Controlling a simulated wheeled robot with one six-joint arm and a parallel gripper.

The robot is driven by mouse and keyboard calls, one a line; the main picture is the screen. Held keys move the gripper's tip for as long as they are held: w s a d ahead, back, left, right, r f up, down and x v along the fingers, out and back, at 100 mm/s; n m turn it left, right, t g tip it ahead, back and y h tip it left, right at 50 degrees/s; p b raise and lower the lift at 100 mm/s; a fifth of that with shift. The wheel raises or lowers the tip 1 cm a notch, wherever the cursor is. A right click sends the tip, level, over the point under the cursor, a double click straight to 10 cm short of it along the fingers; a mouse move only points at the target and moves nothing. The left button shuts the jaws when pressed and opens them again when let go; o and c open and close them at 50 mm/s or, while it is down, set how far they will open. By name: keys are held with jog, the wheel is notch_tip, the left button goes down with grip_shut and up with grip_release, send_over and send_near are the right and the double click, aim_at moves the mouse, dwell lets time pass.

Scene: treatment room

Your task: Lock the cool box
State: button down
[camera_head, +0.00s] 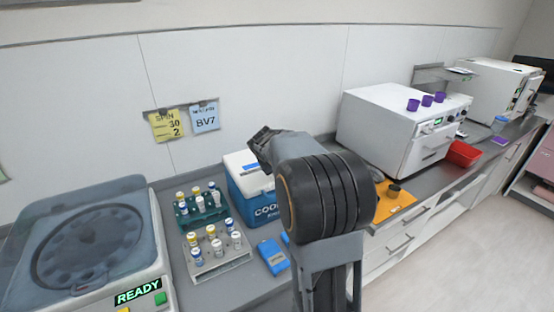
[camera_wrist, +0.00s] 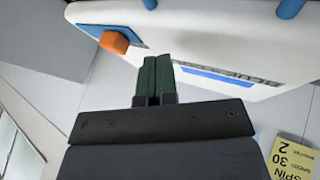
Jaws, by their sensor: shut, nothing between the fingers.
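The cool box (camera_head: 258,205) stands on the counter against the wall, with a blue body and a white lid (camera_head: 238,162) that looks down on it. My arm hides its right part. My gripper (camera_head: 262,139) is above the lid, near the wall side. In the wrist view my gripper (camera_wrist: 154,78) is shut and empty, its dark green fingers together. The white part of the cool box (camera_wrist: 215,35) fills the top of that view. An orange knob (camera_wrist: 114,41) on a blue patch lies just left of the fingertips. I cannot tell whether they touch.
Two vial racks, one green (camera_head: 203,217) and one grey (camera_head: 222,262), stand left of the cool box. A blue pack (camera_head: 273,256) lies in front. A centrifuge (camera_head: 85,245) reading READY is at far left. A white machine (camera_head: 385,125) and orange mat (camera_head: 391,208) are at right.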

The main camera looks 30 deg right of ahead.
jog(key=d, duration=0.1)
jog(key=d+p, duration=0.1)
jog(key=d+f, duration=0.1)
jog(key=shift+w, duration=0.25)
jog(key=shift+s+d+f+p, duration=0.15)
jog(key=shift+d+p, duration=0.4)
jog(key=shift+d, duration=0.4)
